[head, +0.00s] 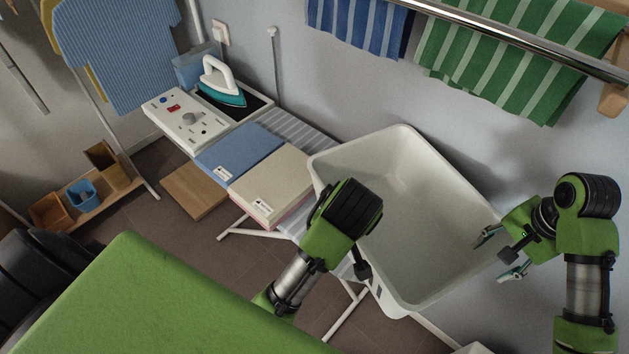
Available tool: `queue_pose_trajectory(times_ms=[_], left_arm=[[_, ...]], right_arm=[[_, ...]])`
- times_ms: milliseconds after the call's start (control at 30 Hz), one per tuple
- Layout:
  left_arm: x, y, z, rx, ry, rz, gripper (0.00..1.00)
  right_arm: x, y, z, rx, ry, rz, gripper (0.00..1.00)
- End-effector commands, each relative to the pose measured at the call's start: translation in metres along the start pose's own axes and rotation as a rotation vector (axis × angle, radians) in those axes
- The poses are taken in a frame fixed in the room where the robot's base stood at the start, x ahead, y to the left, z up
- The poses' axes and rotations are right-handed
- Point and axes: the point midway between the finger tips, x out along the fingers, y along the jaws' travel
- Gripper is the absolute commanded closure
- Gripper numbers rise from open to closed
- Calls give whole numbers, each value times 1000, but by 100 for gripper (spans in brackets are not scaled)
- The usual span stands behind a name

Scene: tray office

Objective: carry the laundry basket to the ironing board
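The laundry basket (428,190) is a white, empty-looking rectangular tub with rounded corners, at the right of the head view. The ironing board (297,133) has a grey striped cover and runs from the back left toward the basket. The basket overlaps the board's near end in the picture; whether it rests on it I cannot tell. My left gripper (362,268) is at the basket's near-left side, mostly hidden behind its own wrist. My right gripper (499,255) has its fingers spread at the basket's right rim; contact is unclear.
Striped towels (515,50) hang from a metal rail above. A low shelf with small boxes (82,193) stands left.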

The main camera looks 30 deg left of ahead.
Motion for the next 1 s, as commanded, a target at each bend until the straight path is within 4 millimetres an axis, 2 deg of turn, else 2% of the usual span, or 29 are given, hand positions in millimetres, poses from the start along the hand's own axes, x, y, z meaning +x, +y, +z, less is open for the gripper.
queue_pose_trajectory(times_ms=[67,200,400,500,667,1000], left_arm=[[0,0,0,0,0,-1,50],[0,0,0,0,1,-1,50],[0,0,0,0,0,-1,50],[0,0,0,0,0,-1,50],[0,0,0,0,0,-1,50],[0,-1,0,0,0,-1,50]], right_arm=[[-12,0,-5,-3,13,-2,50],[-30,2,-3,-1,9,4,50],[-68,1,-2,-1,6,1,50],[-79,0,-2,-1,5,0,50],[-87,1,0,0,0,1,50],[-88,1,0,1,-1,1,50]])
